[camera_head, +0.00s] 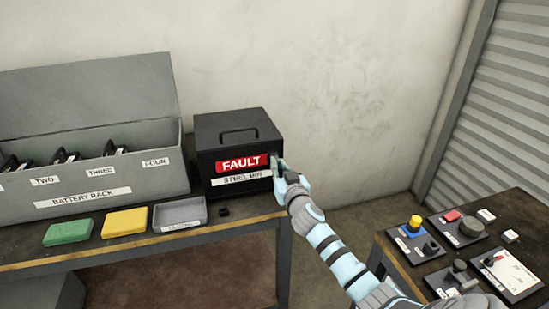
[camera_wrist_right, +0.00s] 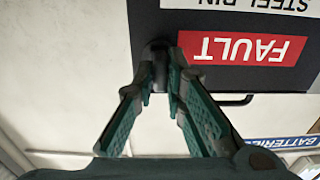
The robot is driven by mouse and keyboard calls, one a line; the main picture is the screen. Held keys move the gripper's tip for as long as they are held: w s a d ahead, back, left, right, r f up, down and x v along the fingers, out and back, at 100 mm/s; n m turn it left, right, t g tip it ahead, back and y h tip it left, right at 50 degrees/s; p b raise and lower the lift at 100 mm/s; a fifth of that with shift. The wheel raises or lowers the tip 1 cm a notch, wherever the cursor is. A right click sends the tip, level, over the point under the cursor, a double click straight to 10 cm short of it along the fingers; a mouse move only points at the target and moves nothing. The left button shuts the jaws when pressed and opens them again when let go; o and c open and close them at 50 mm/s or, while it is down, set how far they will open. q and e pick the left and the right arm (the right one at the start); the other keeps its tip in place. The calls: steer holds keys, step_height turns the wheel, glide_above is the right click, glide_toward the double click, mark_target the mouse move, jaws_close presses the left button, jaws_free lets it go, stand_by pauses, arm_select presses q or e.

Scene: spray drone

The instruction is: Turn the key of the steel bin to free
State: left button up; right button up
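The steel bin (camera_head: 225,137) is a dark box with a top handle, a red FAULT label and a white name label on its front. It stands at the right end of the left bench. My right gripper (camera_head: 279,172) is at the right edge of the bin's front, beside the FAULT label. In the right wrist view the bin (camera_wrist_right: 225,80) appears upside down. There the dark key (camera_wrist_right: 158,52) sits between the fingertips of my right gripper (camera_wrist_right: 160,78), which close in on it from both sides. Its turn position is hidden. My left gripper is out of view.
A grey battery rack (camera_head: 110,190) with an open lid stands left of the bin. A green block (camera_head: 68,231), a yellow block (camera_head: 125,222) and a grey tray (camera_head: 180,213) lie in front. A small dark piece (camera_head: 223,212) lies beside the tray. A control table (camera_head: 500,230) stands right.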

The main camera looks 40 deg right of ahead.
jaws_close()
steer(key=n+p, duration=0.3)
steer(key=n, duration=1.2)
steer(key=shift+p, duration=0.4)
steer(key=n, duration=0.2)
steer(key=shift+r+n+p, duration=0.1)
steer(key=shift+n+p, duration=0.2)
steer(key=shift+p, duration=0.1)
steer(key=o, duration=0.7)
jaws_free()
